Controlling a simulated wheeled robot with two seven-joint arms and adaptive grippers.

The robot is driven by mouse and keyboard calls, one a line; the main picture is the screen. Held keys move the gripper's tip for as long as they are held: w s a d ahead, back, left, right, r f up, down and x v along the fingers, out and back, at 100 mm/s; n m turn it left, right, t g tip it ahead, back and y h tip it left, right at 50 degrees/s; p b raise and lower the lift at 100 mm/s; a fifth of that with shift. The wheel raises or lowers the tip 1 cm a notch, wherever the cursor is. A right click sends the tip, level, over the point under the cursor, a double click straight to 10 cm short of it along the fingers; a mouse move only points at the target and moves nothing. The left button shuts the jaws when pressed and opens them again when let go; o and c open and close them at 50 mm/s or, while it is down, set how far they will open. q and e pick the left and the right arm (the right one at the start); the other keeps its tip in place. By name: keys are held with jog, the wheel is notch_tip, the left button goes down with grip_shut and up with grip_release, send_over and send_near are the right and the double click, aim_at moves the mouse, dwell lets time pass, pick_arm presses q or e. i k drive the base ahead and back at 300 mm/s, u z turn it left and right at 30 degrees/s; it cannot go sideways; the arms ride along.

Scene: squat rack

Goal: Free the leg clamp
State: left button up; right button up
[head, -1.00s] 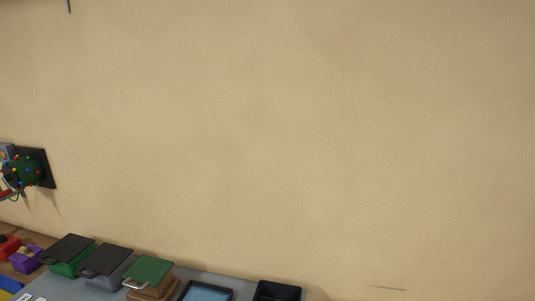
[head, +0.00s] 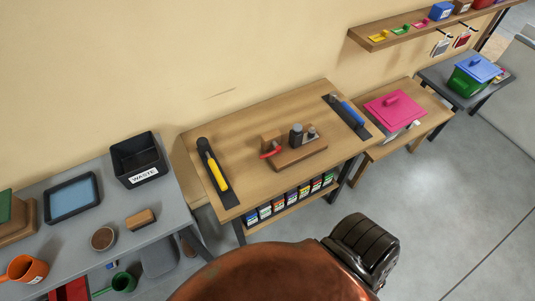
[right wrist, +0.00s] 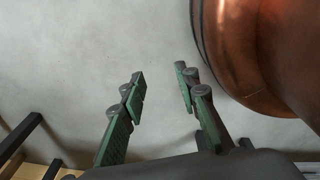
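I cannot pick out a leg clamp for certain. A wooden block (head: 296,153) on the middle wooden table carries a dark grey cylinder (head: 296,134), a smaller metal piece and a curved red handle (head: 270,151); it is too small to tell how these parts are joined. My right gripper (right wrist: 160,85) shows in the right wrist view with its green-padded fingers wide apart and nothing between them. It hangs over bare grey floor, away from the block. My left gripper is in no view.
The wooden table (head: 245,127) also holds a yellow-handled tool (head: 213,168) and a blue-handled tool (head: 350,112). A grey table with a black WASTE bin (head: 138,160) stands left. A pink-lidded box (head: 394,107) and a wall shelf (head: 375,43) are right. Floor at lower right is clear.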

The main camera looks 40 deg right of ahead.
aim_at(278, 149)
jog(key=z, duration=0.7)
jog(key=i, duration=0.1)
jog(key=z, duration=0.65)
